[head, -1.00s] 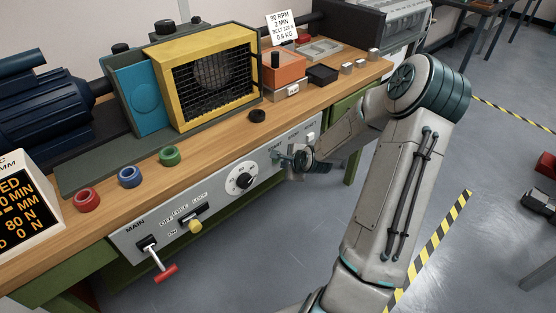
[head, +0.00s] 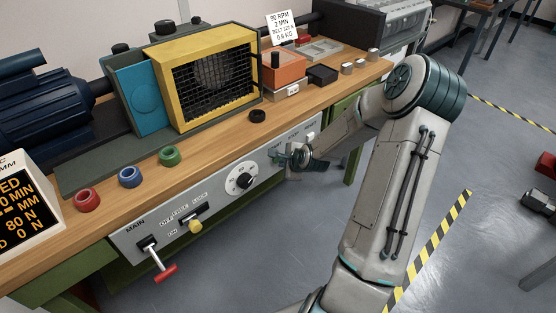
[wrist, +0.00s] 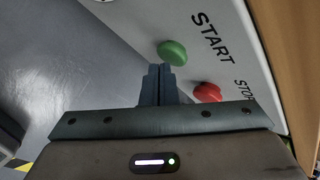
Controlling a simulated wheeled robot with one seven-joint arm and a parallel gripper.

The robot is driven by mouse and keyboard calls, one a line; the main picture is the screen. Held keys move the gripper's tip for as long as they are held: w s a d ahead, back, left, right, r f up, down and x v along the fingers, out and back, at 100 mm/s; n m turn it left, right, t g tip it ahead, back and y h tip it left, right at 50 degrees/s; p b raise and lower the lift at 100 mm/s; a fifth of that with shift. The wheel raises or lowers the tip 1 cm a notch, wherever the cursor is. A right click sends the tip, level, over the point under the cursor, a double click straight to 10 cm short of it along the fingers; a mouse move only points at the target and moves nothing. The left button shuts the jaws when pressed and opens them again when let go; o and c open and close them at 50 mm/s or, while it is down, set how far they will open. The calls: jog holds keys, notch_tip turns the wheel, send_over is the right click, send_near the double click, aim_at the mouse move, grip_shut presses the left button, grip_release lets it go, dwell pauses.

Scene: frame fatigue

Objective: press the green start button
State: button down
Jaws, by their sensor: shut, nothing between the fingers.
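The green start button (wrist: 172,52) sticks out of the pale control panel in the wrist view, beside the printed word START. My gripper (wrist: 158,70) is shut and empty. Its fingertips point at the green button and appear just short of it or at its edge; I cannot tell whether they touch. The red stop button (wrist: 207,92) is to the right of the fingers, by the word STOP. In the head view my gripper (head: 276,156) is at the panel front, and it hides the buttons there.
Red, blue and green rings lie on the wooden bench top (head: 205,146). The floor in front is open.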

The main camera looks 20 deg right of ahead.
jog(key=shift+w+a, duration=0.15)
jog(key=shift+w, duration=0.25)
dwell(0.3)
jog(key=shift+s, duration=0.15)
jog(key=shift+s+d+p, duration=0.3)
jog(key=shift+s+p, duration=0.05)
jog(key=shift+s, duration=0.3)
jog(key=shift+s+d+p, duration=0.25)
jog(key=shift+s+p, duration=0.1)
jog(key=shift+s, duration=0.45)
jog(key=shift+s+d+p, duration=0.3)
jog(key=shift+s, duration=0.45)
jog(key=shift+s+d+p, duration=0.25)
jog(key=shift+s+p, duration=0.1)
jog(key=shift+s, duration=0.45)
